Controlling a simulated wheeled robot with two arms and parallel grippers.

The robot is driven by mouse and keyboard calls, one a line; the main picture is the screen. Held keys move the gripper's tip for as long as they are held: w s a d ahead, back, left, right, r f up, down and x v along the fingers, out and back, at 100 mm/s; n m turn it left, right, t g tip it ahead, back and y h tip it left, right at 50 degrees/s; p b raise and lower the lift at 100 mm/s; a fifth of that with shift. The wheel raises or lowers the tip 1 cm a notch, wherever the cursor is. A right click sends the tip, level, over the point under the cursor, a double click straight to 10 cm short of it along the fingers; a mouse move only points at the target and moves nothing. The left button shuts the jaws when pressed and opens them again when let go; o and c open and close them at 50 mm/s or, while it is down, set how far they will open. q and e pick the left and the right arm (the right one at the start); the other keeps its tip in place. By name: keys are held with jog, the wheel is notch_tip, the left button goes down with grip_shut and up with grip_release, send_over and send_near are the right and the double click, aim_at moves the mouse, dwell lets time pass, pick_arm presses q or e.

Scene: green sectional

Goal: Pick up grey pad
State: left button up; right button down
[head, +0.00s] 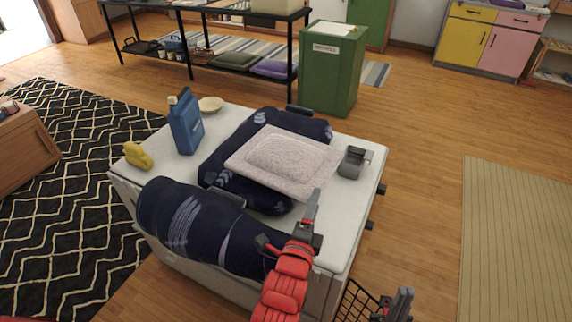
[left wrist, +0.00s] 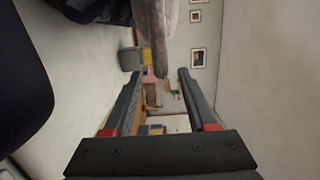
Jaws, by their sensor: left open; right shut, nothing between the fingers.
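The grey pad (head: 285,160), pale and fuzzy with a raised middle, lies on a dark navy cushion (head: 222,165) on the white-topped cabinet. Its front right corner sticks out past the cushion. My left gripper (head: 312,207) is open at the pad's near right corner. In the left wrist view the pad's edge (left wrist: 156,38) reaches down to the gap between the open fingertips (left wrist: 160,76); I cannot tell whether they touch it. My right gripper (head: 399,303) is shut and empty, low beside the cabinet's front right, partly cut off by the frame.
On the white top (head: 345,205) stand a blue bottle (head: 186,122), a yellow item (head: 137,156), a small bowl (head: 211,104) and a grey dispenser-like object (head: 354,162). A second navy cushion (head: 205,222) lies at the front left, close to my left arm.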

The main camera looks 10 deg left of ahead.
aim_at(321, 180)
pick_arm(q)
jog(key=w, duration=0.2)
jog(key=w+d, duration=0.1)
jog(key=w, duration=0.2)
jog(key=w+b, duration=0.1)
jog(key=w, duration=0.1)
jog(key=shift+w+d+r, duration=0.1)
jog(key=shift+w+d, duration=0.05)
jog(key=shift+w, duration=0.2)
grip_shut()
